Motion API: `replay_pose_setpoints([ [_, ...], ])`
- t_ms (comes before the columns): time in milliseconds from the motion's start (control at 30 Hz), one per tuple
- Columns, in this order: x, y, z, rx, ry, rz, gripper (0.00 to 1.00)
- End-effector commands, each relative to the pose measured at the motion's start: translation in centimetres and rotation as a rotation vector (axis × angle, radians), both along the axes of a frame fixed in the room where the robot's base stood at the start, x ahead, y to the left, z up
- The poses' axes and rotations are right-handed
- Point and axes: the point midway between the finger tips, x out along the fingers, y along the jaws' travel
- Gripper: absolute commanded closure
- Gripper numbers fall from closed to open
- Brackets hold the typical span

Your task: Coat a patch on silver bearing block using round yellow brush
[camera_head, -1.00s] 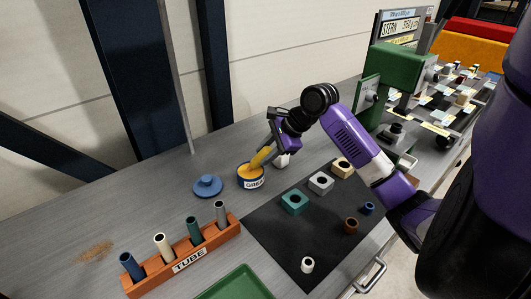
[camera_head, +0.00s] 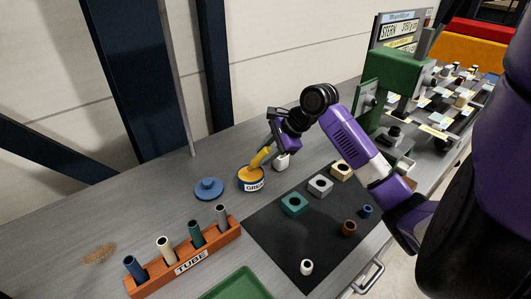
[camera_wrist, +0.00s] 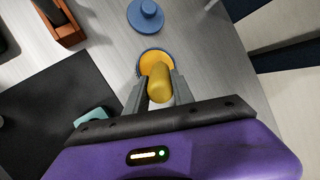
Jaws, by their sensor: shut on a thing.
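The round yellow brush (camera_head: 261,157) is held in my gripper (camera_head: 270,144), which is shut on it. The brush is tilted, with its lower end at the mouth of the blue grease pot (camera_head: 252,185). In the wrist view the brush (camera_wrist: 159,84) sits between the two grey fingers, over the yellow grease in the pot (camera_wrist: 148,57). The brush's tip is hidden. The silver bearing block (camera_head: 320,186) sits on the black mat, to the right of the pot and apart from the gripper, between a teal block (camera_head: 293,204) and a tan block (camera_head: 341,170).
A blue lid (camera_head: 209,189) lies left of the pot. An orange tube rack (camera_head: 185,265) holding several tubes and a green tray (camera_head: 238,285) are nearer the front. A white piece (camera_head: 282,161) stands close by the gripper. Small bushings lie on the mat (camera_head: 280,240).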

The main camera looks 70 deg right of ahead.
Motion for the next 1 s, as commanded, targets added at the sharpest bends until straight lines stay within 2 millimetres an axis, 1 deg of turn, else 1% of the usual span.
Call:
replay_pose_setpoints([
  [33, 0.0, 0.1, 0.7, 0.001, -0.001, 0.001, 1.00],
  [700, 0.1, 0.0, 5.0, -0.002, -0.003, 0.001, 1.00],
  [833, 0.1, 0.0, 5.5, -0.001, -0.004, 0.000, 1.00],
  [1000, 0.0, 0.0, 5.5, -0.001, -0.004, 0.000, 1.00],
])
